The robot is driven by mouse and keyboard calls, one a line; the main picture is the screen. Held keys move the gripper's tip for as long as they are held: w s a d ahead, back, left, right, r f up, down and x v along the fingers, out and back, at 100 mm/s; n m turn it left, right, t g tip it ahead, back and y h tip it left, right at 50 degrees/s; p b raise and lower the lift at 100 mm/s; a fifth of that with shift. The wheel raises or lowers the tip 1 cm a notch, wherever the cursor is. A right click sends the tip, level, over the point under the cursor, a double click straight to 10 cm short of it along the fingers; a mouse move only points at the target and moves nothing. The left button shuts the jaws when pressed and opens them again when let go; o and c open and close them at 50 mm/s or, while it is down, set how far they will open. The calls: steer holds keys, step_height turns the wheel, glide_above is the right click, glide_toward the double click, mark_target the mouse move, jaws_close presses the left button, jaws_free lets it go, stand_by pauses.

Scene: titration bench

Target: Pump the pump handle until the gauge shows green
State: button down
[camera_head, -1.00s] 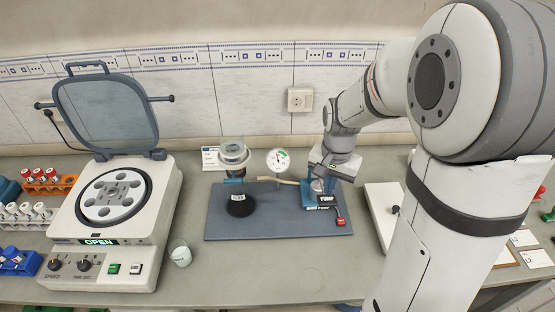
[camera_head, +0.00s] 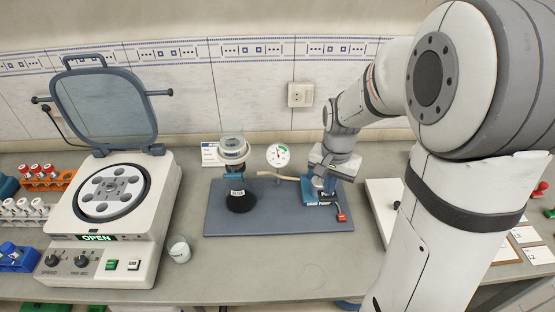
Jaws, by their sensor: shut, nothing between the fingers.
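A blue hand pump (camera_head: 312,192) stands at the right end of a dark grey board (camera_head: 275,218). A tan hose (camera_head: 277,175) runs from it toward a black flask (camera_head: 240,200) with a clear funnel (camera_head: 232,148) on top. The round white gauge (camera_head: 277,156) stands behind the hose; it has a green zone on its face, but the needle's exact reading is too small to tell. My gripper (camera_head: 322,184) is shut, pointing down right over the pump. It hides most of the pump handle, and I cannot tell whether it touches it. A red tag (camera_head: 341,216) lies at the pump's right.
An open-lidded centrifuge (camera_head: 110,215) stands left, with tube racks (camera_head: 40,180) beyond it. A small white beaker (camera_head: 180,250) stands between centrifuge and board. A white flat device (camera_head: 383,205) is right of the board. The bench front is clear.

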steer(key=shift+f+b, duration=2.3)
steer(key=shift+f, duration=0.85)
steer(key=shift+r+p, duration=3.05)
steer(key=shift+r, duration=1.05)
step_height(320, 180, up, 5)
steer(key=p, duration=0.3)
steer(key=shift+p, duration=0.3)
steer(key=s+r+n+t+b, duration=0.1)
steer(key=s+r+n+b, duration=0.1)
steer(key=s, duration=0.5)
steer(key=s+r+n+t+b, duration=0.2)
steer(key=s+n, duration=0.2)
steer(key=s, duration=0.3)
steer(key=shift+s+r, duration=0.35)
